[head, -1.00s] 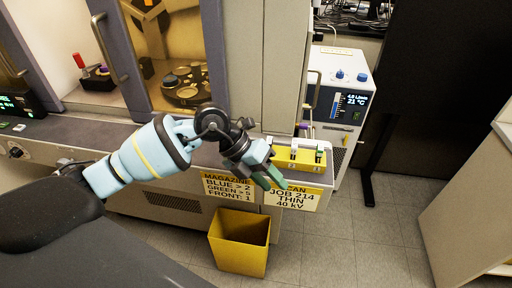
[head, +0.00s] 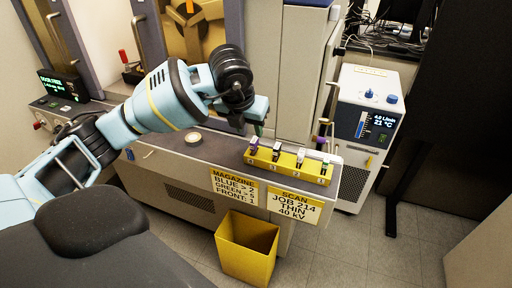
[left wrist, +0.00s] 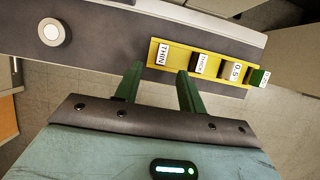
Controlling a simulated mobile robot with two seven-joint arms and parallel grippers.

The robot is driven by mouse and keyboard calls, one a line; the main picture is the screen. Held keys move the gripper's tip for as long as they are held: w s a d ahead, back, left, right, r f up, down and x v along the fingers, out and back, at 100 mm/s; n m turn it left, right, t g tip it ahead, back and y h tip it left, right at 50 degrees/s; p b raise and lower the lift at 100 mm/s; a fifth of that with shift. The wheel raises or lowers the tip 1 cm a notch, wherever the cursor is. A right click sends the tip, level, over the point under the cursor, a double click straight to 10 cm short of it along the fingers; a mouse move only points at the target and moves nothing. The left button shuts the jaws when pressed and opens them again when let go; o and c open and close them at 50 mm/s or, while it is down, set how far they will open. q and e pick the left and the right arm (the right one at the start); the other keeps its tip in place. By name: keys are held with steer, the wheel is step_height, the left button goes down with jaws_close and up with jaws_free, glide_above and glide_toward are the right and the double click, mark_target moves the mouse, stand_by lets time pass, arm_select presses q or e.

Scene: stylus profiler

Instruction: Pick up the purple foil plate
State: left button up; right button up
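A yellow rack (head: 285,172) with numbered slots stands at the front edge of the grey bench and holds several small upright plates. The leftmost plate is the purple foil plate (head: 254,143), with a purple top. In the left wrist view, the label at that end of the rack (left wrist: 220,75) reads THIN (left wrist: 162,53); no purple shows there. My left gripper (left wrist: 160,69) is open and empty. Its green fingertips are apart, just short of the rack's left end. In the head view the gripper (head: 259,128) hangs just above and behind the leftmost plate. My right gripper is not seen.
Another purple-topped item (head: 321,143) shows behind the rack's right end. A round pale disc (head: 193,137) lies on the bench to the left. A yellow bin (head: 246,248) stands on the floor below. A cooling unit (head: 366,115) stands to the right.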

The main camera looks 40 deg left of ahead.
mark_target(254, 140)
arm_select(q)
steer(key=shift+x, duration=3.9)
steer(key=shift+w+d, duration=0.15)
steer(key=shift+c, duration=0.4)
steer(key=shift+r, duration=0.1)
jaws_close()
